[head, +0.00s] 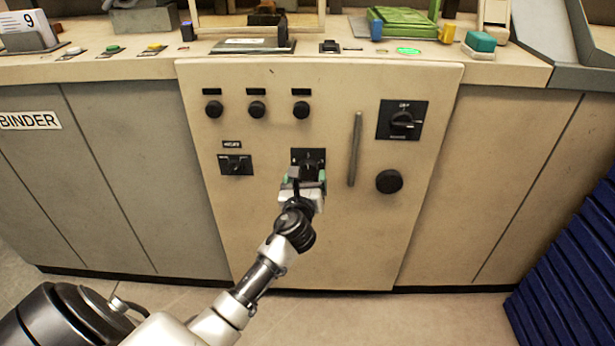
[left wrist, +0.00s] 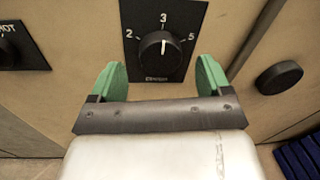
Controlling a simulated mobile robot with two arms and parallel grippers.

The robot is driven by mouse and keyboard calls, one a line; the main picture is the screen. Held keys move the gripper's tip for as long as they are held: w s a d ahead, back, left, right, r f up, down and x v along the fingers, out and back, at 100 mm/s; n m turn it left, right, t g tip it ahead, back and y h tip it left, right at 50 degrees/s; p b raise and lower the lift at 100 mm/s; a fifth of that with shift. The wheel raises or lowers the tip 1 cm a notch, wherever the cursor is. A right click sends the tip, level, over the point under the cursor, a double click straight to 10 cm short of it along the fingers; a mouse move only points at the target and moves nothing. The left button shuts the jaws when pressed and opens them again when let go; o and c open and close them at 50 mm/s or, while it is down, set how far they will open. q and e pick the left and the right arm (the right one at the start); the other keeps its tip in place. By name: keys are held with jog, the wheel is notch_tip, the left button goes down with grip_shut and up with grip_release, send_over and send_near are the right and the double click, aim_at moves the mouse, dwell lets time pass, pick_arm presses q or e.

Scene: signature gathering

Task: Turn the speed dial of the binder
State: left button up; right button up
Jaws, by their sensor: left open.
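The speed dial (left wrist: 163,46) is a black round knob on a black plate marked with numbers, with 2 at left, 3 on top and 5 at right. Its white pointer line points up at the 3. In the head view the dial's black plate (head: 308,156) is on the beige front panel of the binder, partly hidden by my gripper. My left gripper (left wrist: 157,78) is open, with one green finger on each side below the dial. It is empty, and the knob shows above and between the fingertips. It also shows in the head view (head: 305,178). My right gripper is not in view.
A round black knob (head: 389,181) and a vertical handle (head: 355,149) are right of the dial. Above are a rotary switch (head: 402,120) and several small black knobs. A switch plate (head: 235,164) is at left. Blue slatted crates (head: 570,270) stand at lower right.

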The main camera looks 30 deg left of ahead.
aim_at(308, 169)
pick_arm(q)
jog(key=shift+x, duration=1.25)
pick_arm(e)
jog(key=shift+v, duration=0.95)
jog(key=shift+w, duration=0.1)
pick_arm(q)
jog(key=c, duration=0.9)
